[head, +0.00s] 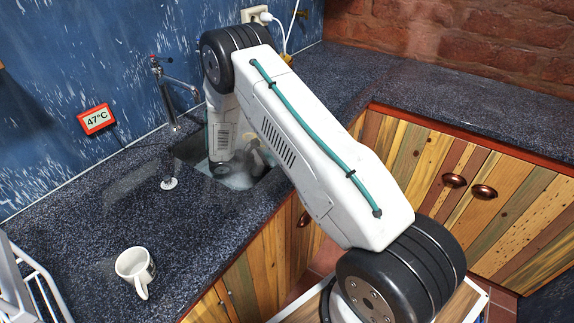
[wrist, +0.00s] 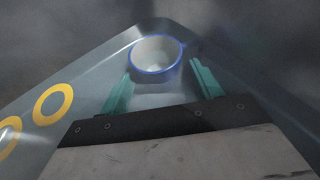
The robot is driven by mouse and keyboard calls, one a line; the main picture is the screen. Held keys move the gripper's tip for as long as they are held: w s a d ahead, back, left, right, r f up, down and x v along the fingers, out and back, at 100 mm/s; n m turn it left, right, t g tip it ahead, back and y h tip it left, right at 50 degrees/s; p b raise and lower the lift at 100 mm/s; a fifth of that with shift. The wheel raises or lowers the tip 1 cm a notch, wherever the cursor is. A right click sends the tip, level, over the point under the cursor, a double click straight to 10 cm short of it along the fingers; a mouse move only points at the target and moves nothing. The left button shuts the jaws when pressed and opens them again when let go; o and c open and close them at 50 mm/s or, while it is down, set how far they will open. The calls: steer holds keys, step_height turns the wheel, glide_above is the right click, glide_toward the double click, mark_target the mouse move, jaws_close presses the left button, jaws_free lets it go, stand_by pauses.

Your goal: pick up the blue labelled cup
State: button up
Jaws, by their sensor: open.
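A white cup with a blue rim (wrist: 157,41) shows in the wrist view, just ahead of my gripper; no label is visible on it. My gripper (wrist: 159,70) is open, with one teal finger on each side of the cup's near part. I cannot tell whether the fingers touch it. In the head view my arm reaches down into the sink (head: 187,150), and the arm and haze hide the cup there.
A tap (head: 170,95) stands behind the sink. A red-framed display reads 47°C (head: 97,119). Yellow rings (wrist: 52,104) lie left of my gripper. A white rack (head: 30,280) is at lower left.

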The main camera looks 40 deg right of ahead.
steer(key=x, duration=0.3)
steer(key=shift+d+f, duration=0.1)
steer(key=shift+d, duration=0.3)
steer(key=c, duration=0.8)
